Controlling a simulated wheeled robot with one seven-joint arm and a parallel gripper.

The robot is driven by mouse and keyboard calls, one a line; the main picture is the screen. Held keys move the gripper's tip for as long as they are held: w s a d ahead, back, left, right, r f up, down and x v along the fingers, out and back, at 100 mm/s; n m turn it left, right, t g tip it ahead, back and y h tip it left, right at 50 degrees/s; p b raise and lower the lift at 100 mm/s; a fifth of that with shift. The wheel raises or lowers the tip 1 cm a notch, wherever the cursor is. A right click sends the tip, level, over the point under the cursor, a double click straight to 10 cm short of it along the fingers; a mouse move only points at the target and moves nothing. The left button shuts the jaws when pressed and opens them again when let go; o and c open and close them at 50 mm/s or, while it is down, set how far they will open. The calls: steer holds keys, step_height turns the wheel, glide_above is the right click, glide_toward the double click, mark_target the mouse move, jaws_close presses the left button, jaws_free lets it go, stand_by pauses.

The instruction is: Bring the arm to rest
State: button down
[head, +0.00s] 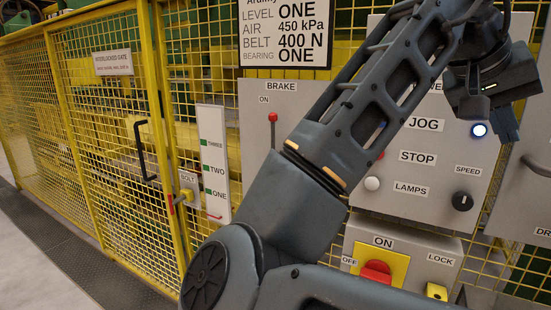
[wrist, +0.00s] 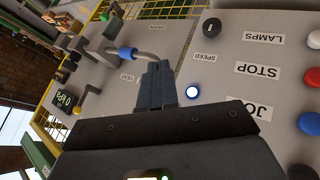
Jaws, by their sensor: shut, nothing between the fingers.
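My arm crosses the head view from the lower middle to the upper right. My gripper (head: 508,138) is at the upper right, in front of the control panel, just right of the lit round lamp (head: 479,130) in that view. In the wrist view my gripper's fingers (wrist: 157,66) are together with nothing between them, and the lit lamp (wrist: 193,91) shows just beside them. Whether the fingertips touch the panel, I cannot tell.
The panel (head: 430,195) carries a black speed knob (head: 462,201) and a white lamps button (head: 372,183). Below is a red switch on yellow (head: 376,272). At left are a brake lever (head: 272,130), a level sign (head: 214,165) and a yellow mesh gate (head: 95,130). Grey floor lies lower left.

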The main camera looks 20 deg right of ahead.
steer(key=w+d+f+n+t+h, duration=0.1)
steer(key=w+f+n+t+h, duration=0.7)
steer(key=n+t+h, duration=0.15)
steer(key=s+a+f+n+t+y, duration=0.2)
steer(key=a+f+n+t+y, duration=0.2)
steer(key=f, duration=0.3)
steer(key=s+a+f+n+t+y, duration=0.2)
steer(key=a+f+n+t+y, duration=0.25)
steer(key=f, duration=0.25)
steer(key=s+a+f+y, duration=0.7)
steer(key=s+a+f, duration=0.2)
steer(key=s+f, duration=0.15)
steer(key=s+a+m+y, duration=0.1)
steer(key=s+a+m, duration=0.2)
steer(key=s, duration=0.6)
steer(key=s+a+r+m+g+y, duration=0.1)
steer(key=s+a+m, duration=0.2)
steer(key=s, duration=0.6)
steer(key=shift+a, duration=1.05)
